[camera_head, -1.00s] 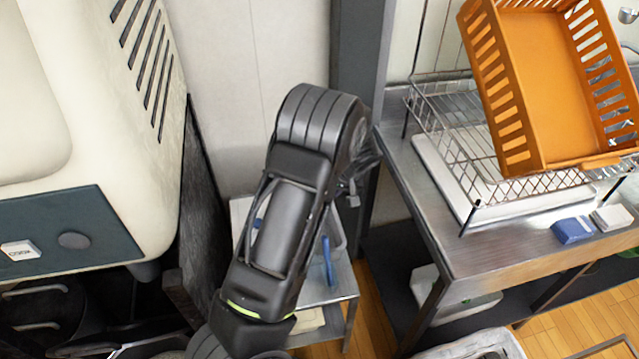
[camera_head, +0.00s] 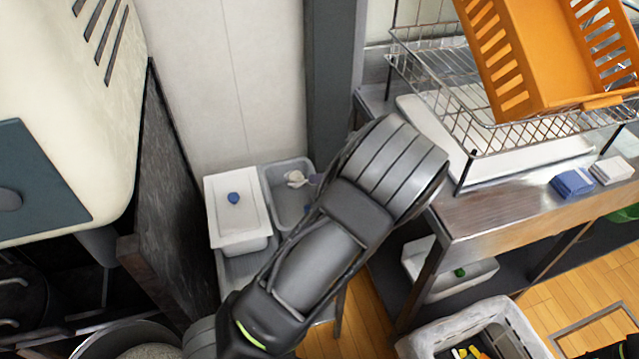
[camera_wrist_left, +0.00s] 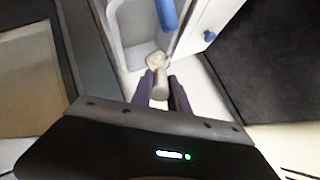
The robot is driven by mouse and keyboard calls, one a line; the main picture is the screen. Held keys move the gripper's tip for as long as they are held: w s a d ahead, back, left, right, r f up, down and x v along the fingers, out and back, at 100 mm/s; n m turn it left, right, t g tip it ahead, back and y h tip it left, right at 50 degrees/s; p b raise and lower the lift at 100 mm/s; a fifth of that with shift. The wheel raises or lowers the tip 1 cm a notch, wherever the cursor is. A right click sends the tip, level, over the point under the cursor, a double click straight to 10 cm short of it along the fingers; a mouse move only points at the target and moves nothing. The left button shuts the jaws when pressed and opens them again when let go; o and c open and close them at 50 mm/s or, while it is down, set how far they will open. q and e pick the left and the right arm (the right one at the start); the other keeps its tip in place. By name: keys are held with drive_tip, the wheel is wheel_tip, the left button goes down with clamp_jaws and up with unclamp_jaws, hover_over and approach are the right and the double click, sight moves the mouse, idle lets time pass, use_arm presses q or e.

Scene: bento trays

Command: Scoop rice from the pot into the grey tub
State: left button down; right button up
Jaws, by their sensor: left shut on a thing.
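My left gripper (camera_wrist_left: 164,88) is shut on the pale handle of a scoop (camera_wrist_left: 160,84), whose rounded pale head is just beyond the fingertips. In the head view the scoop head (camera_head: 295,178) is over or in the grey tub (camera_head: 273,187), and the gripper's dark purple tips (camera_head: 313,180) show beside it; my arm hides the rest of the gripper. The tub also shows in the left wrist view (camera_wrist_left: 118,38). Whether rice is in the scoop or the tub is unclear. A pot (camera_head: 95,343) with pale contents is cut off at bottom left. My right gripper is not in view.
A white lidded container (camera_head: 235,205) with a blue knob stands left of the tub. A blue object (camera_wrist_left: 167,14) shows by the tub. A dark panel (camera_head: 170,200) stands to the left; a steel table (camera_head: 480,220) with rack and orange basket (camera_head: 545,60) is right.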

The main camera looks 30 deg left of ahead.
use_arm(q)
drive_tip(key=shift+s+d+f+t+y+b, duration=0.1)
drive_tip(key=shift+d+f+y+b, duration=0.45)
drive_tip(key=shift+b, duration=1.05)
drive_tip(key=shift+d+f+t+y+b, duration=0.15)
drive_tip(key=shift+f+y+b, duration=0.7)
drive_tip(key=shift+b, duration=0.8)
drive_tip(key=shift+s+d+f+t+y+b, duration=0.1)
drive_tip(key=shift+d+f+y+b, duration=0.3)
drive_tip(key=shift+f+b, duration=0.85)
drive_tip(key=shift+d+r+y+b, duration=0.15)
drive_tip(key=shift+y+b, duration=0.25)
drive_tip(key=shift+b, duration=0.7)
drive_tip(key=shift+r, duration=0.1)
wheel_tip(320, 180, up, 5)
drive_tip(key=p, duration=0.3)
